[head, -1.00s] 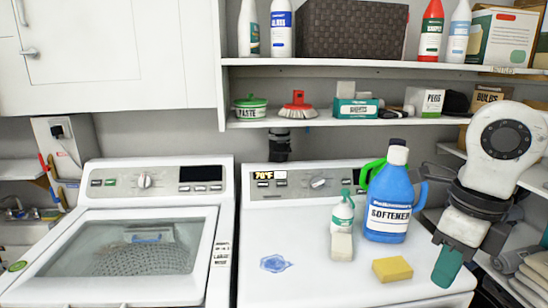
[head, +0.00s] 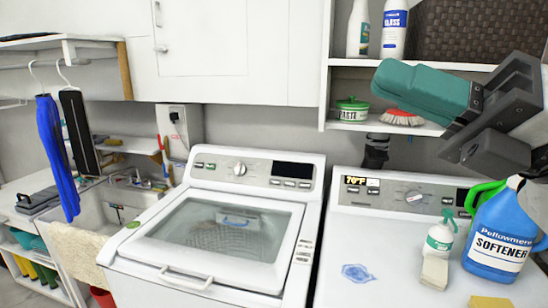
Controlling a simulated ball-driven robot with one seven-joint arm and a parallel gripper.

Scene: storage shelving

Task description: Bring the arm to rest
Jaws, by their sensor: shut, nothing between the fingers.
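My gripper (head: 422,92) is raised at the upper right of the head view, its teal fingers pointing left. The fingers are shut together and hold nothing. It appears in front of the wall shelves, well above the dryer top (head: 395,285), and hides part of the lower shelf. The wrist runs off the right edge, so the rest of my arm is out of view.
A blue softener jug (head: 500,235), a small white bottle (head: 440,237) and a yellow sponge (head: 490,302) stand or lie on the dryer. A washer (head: 215,225) is left of it. Shelves hold bottles (head: 394,28), a paste tub (head: 352,108) and a brush (head: 402,117).

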